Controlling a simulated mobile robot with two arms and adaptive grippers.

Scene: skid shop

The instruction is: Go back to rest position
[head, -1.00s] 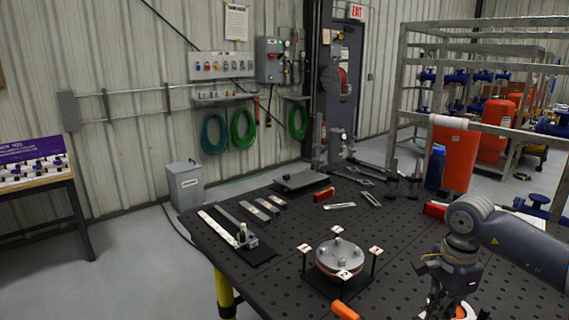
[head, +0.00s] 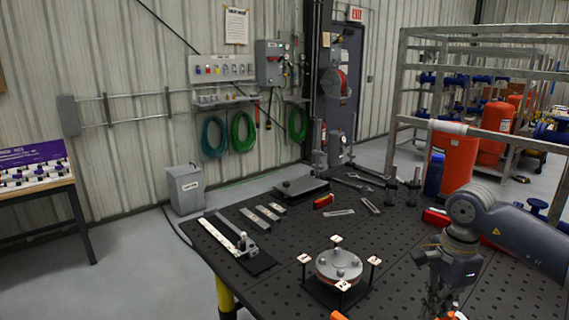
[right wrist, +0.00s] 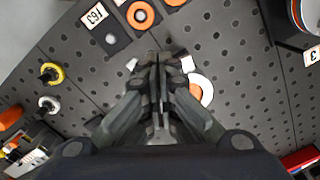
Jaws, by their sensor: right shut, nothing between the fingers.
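My right gripper (head: 440,302) is low at the bottom right of the head view, over the black perforated table (head: 400,240). In the right wrist view its fingers (right wrist: 160,62) are together, with nothing between them. They point down at the table top and hide part of a white and orange ring (right wrist: 203,90) just right of them. I cannot tell how far above the table the fingertips are. My left gripper is not in view.
A round flange fixture (head: 339,266) with tagged posts stands on the table left of my right gripper. Metal strips (head: 262,212) and a ruler-like bar (head: 220,233) lie farther left. A red tank (head: 457,158) and steel rack (head: 398,100) stand behind.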

